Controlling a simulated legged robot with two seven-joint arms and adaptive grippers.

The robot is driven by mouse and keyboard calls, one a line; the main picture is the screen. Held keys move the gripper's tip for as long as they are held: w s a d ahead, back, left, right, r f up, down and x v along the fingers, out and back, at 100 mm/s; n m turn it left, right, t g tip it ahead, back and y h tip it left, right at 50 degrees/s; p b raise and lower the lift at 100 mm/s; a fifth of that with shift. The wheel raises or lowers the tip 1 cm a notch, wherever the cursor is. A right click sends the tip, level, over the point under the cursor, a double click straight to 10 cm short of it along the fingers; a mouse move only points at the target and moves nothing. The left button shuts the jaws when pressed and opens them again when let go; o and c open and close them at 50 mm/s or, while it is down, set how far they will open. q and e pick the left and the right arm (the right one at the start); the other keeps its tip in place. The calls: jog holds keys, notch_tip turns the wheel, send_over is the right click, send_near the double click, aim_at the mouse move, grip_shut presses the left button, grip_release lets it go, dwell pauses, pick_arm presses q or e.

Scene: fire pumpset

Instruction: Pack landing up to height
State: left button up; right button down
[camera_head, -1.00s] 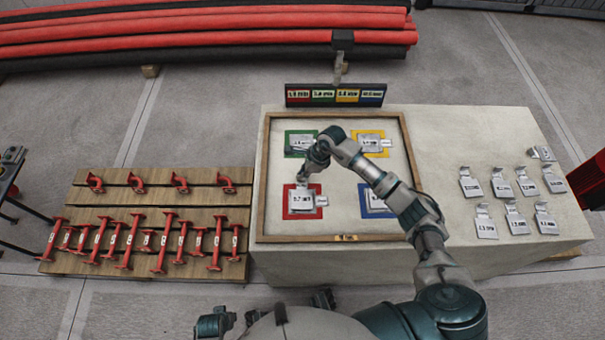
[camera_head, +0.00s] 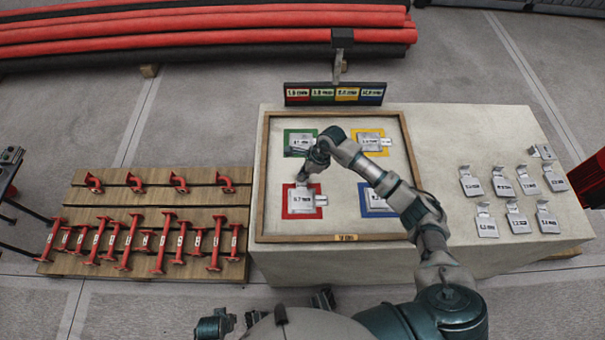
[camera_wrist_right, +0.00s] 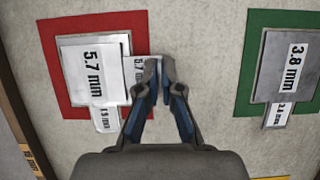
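A grey shim plate labelled 5.7 mm (camera_head: 299,197) lies on the red square (camera_head: 288,212), over another plate whose tab (camera_wrist_right: 107,119) sticks out in the right wrist view. My right gripper (camera_head: 303,181) is at the upper plate's tab (camera_wrist_right: 135,74). Its fingertips (camera_wrist_right: 158,66) are nearly together and look closed on the tab's end. Plates also lie on the green square (camera_head: 288,146), the yellow square (camera_head: 386,136) and the blue square (camera_head: 365,206); my right arm partly covers the blue one. In the right wrist view the green square's plate (camera_wrist_right: 290,65) reads 3.8 mm.
A wooden frame (camera_head: 262,185) borders the squares on the pale table (camera_head: 470,135). Several loose tabbed plates (camera_head: 502,182) lie at its right. A coloured label panel (camera_head: 335,94) stands behind. Red pipe pieces (camera_head: 165,240) lie on wooden pallets at left.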

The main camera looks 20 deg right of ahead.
jog(key=shift+f, duration=0.1)
jog(key=c, duration=1.2)
grip_release()
jog(key=shift+c, duration=0.2)
jog(key=v, duration=1.2)
jog(key=shift+f, duration=0.15)
